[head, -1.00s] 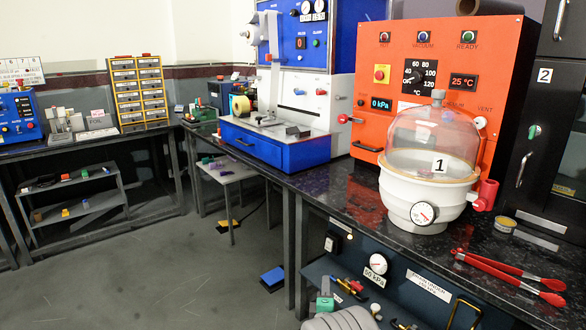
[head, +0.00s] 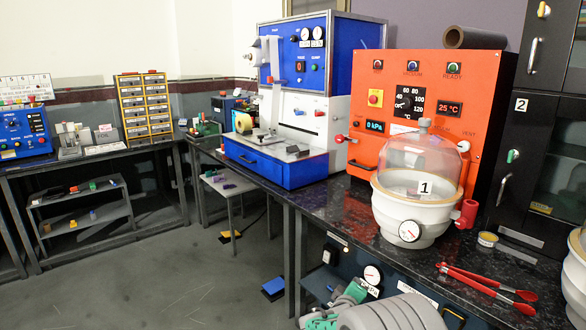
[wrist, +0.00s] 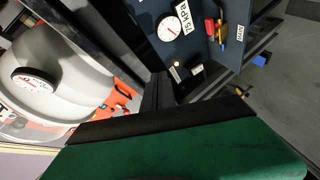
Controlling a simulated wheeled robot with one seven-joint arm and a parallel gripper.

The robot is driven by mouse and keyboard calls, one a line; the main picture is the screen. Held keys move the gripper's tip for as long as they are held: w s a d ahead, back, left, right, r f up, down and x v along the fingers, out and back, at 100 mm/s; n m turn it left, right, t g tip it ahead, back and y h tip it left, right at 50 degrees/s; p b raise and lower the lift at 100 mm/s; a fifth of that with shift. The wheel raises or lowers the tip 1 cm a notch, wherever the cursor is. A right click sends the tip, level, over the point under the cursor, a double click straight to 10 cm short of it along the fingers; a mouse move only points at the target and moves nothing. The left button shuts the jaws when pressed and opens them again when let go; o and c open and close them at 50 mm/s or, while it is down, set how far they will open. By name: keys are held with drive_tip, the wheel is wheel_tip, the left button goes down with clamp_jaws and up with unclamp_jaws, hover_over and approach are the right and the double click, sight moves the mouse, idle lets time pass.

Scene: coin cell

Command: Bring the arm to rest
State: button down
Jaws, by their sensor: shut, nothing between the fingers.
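My gripper (wrist: 155,92) shows in the wrist view as dark fingers beyond a green body, closed together with nothing between them. In the head view, my grey and green arm shows at the bottom, in front of the bench's lower panel; its fingertips are hard to make out there. The gripper is apart from the white vacuum vessel (head: 409,222) with a clear dome and label 1, which stands on the dark bench (head: 330,196). The vessel also shows at the left of the wrist view (wrist: 65,70).
Red tongs (head: 490,281) and a small round tin (head: 487,239) lie on the bench. An orange control unit (head: 385,75) stands behind the vessel, a blue machine (head: 275,168) to its left. Another white vessel (head: 577,270) enters at the right edge. Grey floor (head: 190,285) is open at left.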

drive_tip(key=s+d+r+m+g+y+p, duration=0.2)
drive_tip(key=s+r+m+g+p, duration=0.35)
drive_tip(key=s+r+p, duration=0.7)
drive_tip(key=s+a+r+m+g+y+p, duration=0.1)
drive_tip(key=s+a+r+g+p, duration=0.1)
drive_tip(key=s+r, duration=0.4)
drive_tip(key=s+a+r+m+g+y+p, duration=0.2)
drive_tip(key=s+r, duration=0.4)
drive_tip(key=s, duration=1)
drive_tip(key=shift+s+a+g+y+p, duration=0.2)
drive_tip(key=shift+a+g+y+p, duration=0.1)
drive_tip(key=shift+a+g+p, duration=0.25)
drive_tip(key=shift+r, duration=0.1)
